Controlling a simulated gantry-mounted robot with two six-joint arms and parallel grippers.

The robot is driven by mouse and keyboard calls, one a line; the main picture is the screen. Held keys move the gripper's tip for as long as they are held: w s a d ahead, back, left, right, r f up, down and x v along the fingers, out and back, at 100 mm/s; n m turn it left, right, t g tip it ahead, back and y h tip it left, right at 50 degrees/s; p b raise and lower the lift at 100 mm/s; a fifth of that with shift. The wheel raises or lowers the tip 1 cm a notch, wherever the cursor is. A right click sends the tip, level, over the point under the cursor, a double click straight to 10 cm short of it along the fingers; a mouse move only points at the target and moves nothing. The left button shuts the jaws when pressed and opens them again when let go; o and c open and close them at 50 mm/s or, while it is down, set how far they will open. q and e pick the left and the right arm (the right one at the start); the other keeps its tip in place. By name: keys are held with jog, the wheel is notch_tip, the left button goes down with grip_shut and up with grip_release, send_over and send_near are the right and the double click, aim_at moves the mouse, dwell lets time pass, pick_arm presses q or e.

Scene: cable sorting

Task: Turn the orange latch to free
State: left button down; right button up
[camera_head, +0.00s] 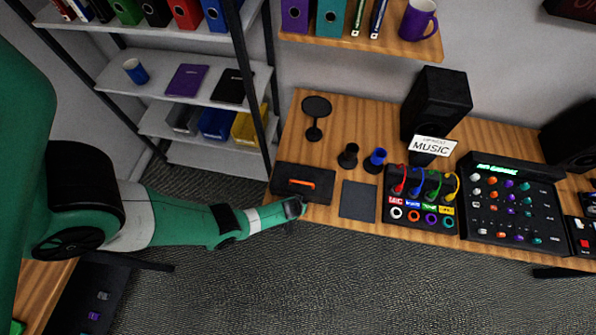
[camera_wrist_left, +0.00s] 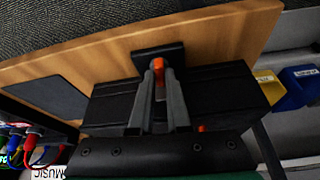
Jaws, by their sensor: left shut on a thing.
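A black box (camera_head: 319,197) lies at the left front of the desk, with an orange bar (camera_head: 300,184) on its top. My left gripper (camera_head: 294,208) is at the box's front edge, just below the bar in the head view. In the left wrist view, the left gripper's fingers (camera_wrist_left: 159,72) are closed around an orange piece, the latch (camera_wrist_left: 159,64), in front of a small black plate. A second orange bit (camera_wrist_left: 201,128) shows low beside the right finger. I cannot tell how the two orange parts join. My right gripper is not in view.
A dark pad (camera_head: 357,200) lies right of the box. Further right are a panel with coloured cables (camera_head: 423,205) and a mixer (camera_head: 513,205). A round black stand (camera_head: 315,107) and two small cups are behind. A shelf unit (camera_head: 187,77) stands to the left.

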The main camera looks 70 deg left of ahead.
pick_arm(q)
jog(key=m, duration=0.3)
jog(key=shift+s+a+t+h+p, duration=0.1)
jog(key=shift+s+t+h+p, duration=0.05)
jog(key=shift+t+h+p, duration=0.2)
jog(key=m+t+h, duration=0.1)
jog(key=m, duration=0.1)
jog(key=shift+a+m, duration=0.1)
jog(key=shift+m, duration=0.3)
jog(key=m, duration=0.1)
jog(key=m+h+b, duration=0.1)
jog(key=shift+s+a+f+m, duration=0.1)
jog(key=shift+f+m, duration=0.05)
jog(key=shift+m, duration=0.25)
jog(key=m+h+b, duration=0.1)
jog(key=m+b, duration=0.1)
jog(key=m, duration=0.1)
jog(key=shift+a+m, duration=0.15)
jog(key=shift+m, duration=0.15)
jog(key=shift+m+h, duration=0.65)
jog(key=shift+m, duration=0.45)
jog(key=shift+a+m+h, duration=0.1)
jog(key=shift+m+h, duration=0.2)
jog(key=shift+m, duration=0.7)
jog(key=shift+g, duration=0.25)
jog(key=c, duration=0.9)
grip_release()
